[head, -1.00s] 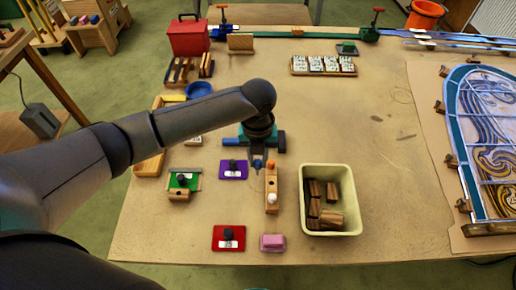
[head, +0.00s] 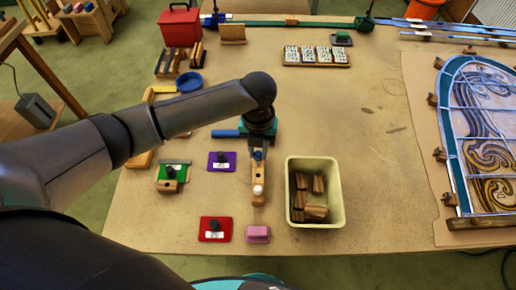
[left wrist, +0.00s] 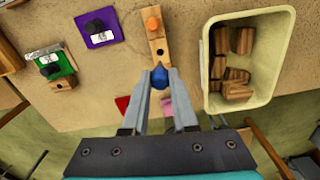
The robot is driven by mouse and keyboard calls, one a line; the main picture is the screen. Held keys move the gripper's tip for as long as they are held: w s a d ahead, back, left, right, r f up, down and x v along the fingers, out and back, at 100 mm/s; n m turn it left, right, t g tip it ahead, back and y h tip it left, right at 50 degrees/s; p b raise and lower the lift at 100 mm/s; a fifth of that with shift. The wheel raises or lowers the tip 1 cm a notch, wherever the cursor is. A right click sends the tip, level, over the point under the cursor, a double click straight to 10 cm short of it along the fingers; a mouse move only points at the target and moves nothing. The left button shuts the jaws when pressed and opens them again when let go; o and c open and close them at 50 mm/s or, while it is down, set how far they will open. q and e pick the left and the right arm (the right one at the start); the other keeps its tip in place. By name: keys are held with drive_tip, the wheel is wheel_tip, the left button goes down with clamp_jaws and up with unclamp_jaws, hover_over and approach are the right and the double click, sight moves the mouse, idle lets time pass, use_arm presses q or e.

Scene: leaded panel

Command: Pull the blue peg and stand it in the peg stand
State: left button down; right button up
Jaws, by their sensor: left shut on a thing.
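The peg stand (head: 258,178), a narrow wooden block, lies left of the cream bin. In the left wrist view the stand (left wrist: 159,38) shows an orange-topped peg at its far end and a dark hole nearer. A white knob shows near its front end in the head view. My left gripper (head: 258,158) is shut on the blue peg (left wrist: 159,78). It holds the peg pointing down over the stand's area. I cannot tell how high its tip is or whether it touches the stand. My right gripper is not in view.
The cream bin (head: 338,190) with dark wooden blocks stands close on the right. A purple plate (head: 221,161), a green plate (head: 172,172), a red plate (head: 215,229) and a pink block (head: 258,234) lie around. The leaded panel (head: 490,140) is far right.

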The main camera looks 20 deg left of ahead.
sight(258, 164)
use_arm(q)
drive_tip(key=shift+f+b, duration=1.45)
drive_tip(key=shift+f, duration=1.05)
drive_tip(key=shift+p, duration=0.75)
drive_tip(key=shift+f+b, duration=1.75)
drive_tip(key=shift+f, duration=0.65)
drive_tip(key=c, duration=0.6)
unclamp_jaws()
wheel_tip(258, 164, up, 15)
drive_tip(key=shift+r, duration=0.15)
